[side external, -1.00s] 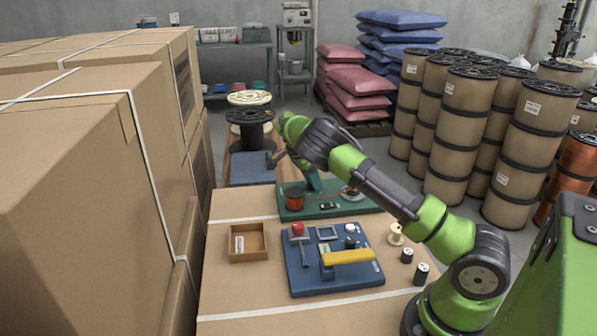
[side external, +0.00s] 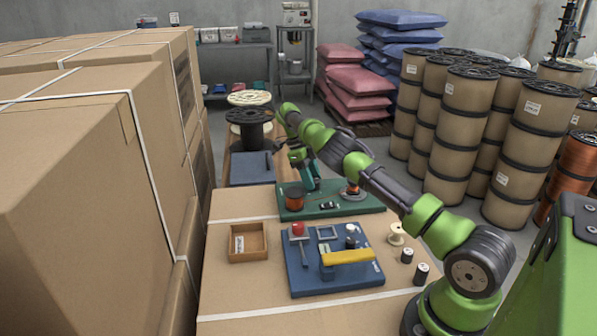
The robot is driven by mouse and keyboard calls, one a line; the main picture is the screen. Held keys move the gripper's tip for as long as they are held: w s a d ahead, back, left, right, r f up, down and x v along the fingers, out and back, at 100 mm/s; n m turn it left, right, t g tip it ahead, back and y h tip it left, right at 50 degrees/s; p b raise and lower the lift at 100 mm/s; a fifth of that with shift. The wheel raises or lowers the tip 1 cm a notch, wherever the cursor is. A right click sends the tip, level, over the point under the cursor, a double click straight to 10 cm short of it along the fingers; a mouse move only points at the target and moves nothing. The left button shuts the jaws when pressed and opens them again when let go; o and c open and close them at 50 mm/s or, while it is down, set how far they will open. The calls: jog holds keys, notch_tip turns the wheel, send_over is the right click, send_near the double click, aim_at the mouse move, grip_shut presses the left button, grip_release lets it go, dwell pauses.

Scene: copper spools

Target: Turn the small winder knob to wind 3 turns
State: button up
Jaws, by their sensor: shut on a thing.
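A green board (side external: 340,206) lies at the far end of the cardboard-topped bench. On it stand a copper-wound spool (side external: 294,198), a teal upright (side external: 311,182) and a low copper-coloured disc (side external: 352,194). My arm reaches across above the board, and my gripper (side external: 297,158) is small and dark by the top of the teal upright. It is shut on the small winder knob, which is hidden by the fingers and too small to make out. The number of turns cannot be read here.
Nearer lies a blue board (side external: 305,283) with a red knob (side external: 298,229) and a yellow bar (side external: 347,257). An open wooden box (side external: 248,257) is left of it, and small spools (side external: 407,256) are right. Tall cartons (side external: 80,180) wall the left side.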

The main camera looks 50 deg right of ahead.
jog(key=shift+f+m+y, duration=0.1)
jog(key=shift+m+y, duration=0.3)
jog(key=shift+m, duration=0.7)
jog(key=o, duration=1.1)
jog(key=shift+c, duration=0.2)
